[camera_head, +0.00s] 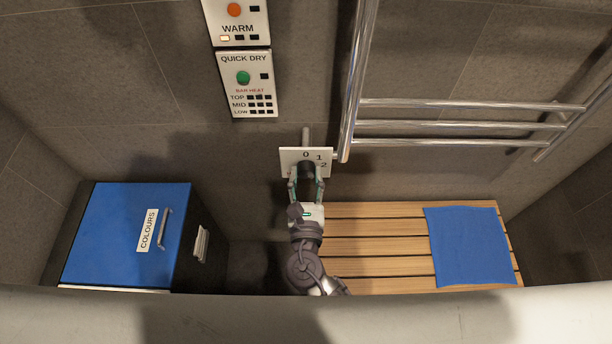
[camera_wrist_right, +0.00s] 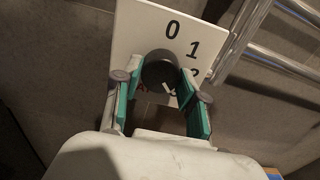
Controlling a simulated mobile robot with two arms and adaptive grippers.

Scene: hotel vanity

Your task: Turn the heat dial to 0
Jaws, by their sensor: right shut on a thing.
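The heat dial is a dark round knob (camera_wrist_right: 160,75) on a white plate (camera_head: 291,156) fixed to the wall, in the middle of the head view. The plate carries the numbers 0, 1 and 2. In the right wrist view the plate (camera_wrist_right: 150,25) is tilted and a pale pointer mark on the knob points toward the lower right, away from the 0. My right gripper (camera_head: 306,180) reaches the dial from below. In the wrist view its green-padded fingers (camera_wrist_right: 160,95) are on both sides of the knob, shut on it. My left gripper is in neither view.
Chrome towel rails (camera_head: 450,126) stand just right of the dial. Control panels (camera_head: 246,85) hang above left. A blue-topped box (camera_head: 115,220) marked COLOURS is at left. A slatted wooden bench (camera_head: 375,255) with a blue towel (camera_head: 470,246) is at lower right.

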